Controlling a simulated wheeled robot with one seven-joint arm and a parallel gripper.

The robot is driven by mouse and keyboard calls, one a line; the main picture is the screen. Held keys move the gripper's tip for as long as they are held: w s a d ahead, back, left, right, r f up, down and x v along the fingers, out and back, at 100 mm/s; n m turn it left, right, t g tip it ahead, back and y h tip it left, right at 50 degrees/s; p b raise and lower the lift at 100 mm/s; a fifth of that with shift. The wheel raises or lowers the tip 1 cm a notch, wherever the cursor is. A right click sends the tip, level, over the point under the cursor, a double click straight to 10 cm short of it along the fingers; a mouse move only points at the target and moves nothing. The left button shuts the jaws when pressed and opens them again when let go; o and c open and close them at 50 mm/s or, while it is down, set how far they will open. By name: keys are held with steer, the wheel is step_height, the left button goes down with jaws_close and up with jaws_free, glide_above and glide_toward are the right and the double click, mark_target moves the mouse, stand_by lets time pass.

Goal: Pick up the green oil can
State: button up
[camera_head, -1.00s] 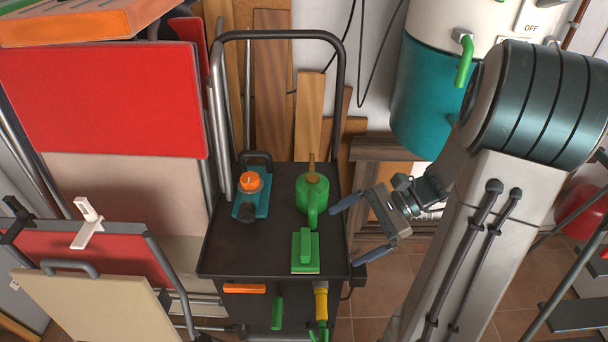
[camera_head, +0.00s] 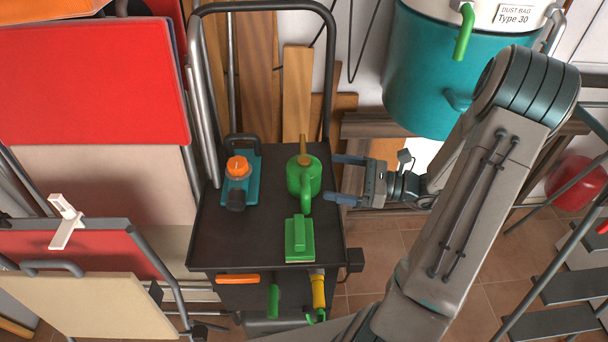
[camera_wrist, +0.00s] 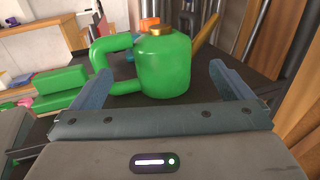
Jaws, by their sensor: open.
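The green oil can (camera_head: 304,178) stands upright on the black top of a cart (camera_head: 262,236), near its right edge. It has a brass cap and spout, and its handle points toward the front. My gripper (camera_head: 337,179) is open and empty just right of the can, fingers pointing left at it. In the wrist view the can (camera_wrist: 163,68) is ahead, between the lines of the two open fingers (camera_wrist: 161,88). Its handle reaches out to the left there. The fingers do not appear to be around the can.
A green block-like tool (camera_head: 299,240) lies in front of the can. A teal tool with an orange knob (camera_head: 238,180) stands to its left. The cart's grey hoop handle (camera_head: 334,70) rises behind. A teal drum (camera_head: 432,75) stands at the back right.

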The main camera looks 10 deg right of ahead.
mark_target(316, 173)
steer(key=shift+x, duration=2.95)
steer(key=shift+w+d+f, duration=0.1)
steer(key=c, duration=1.3)
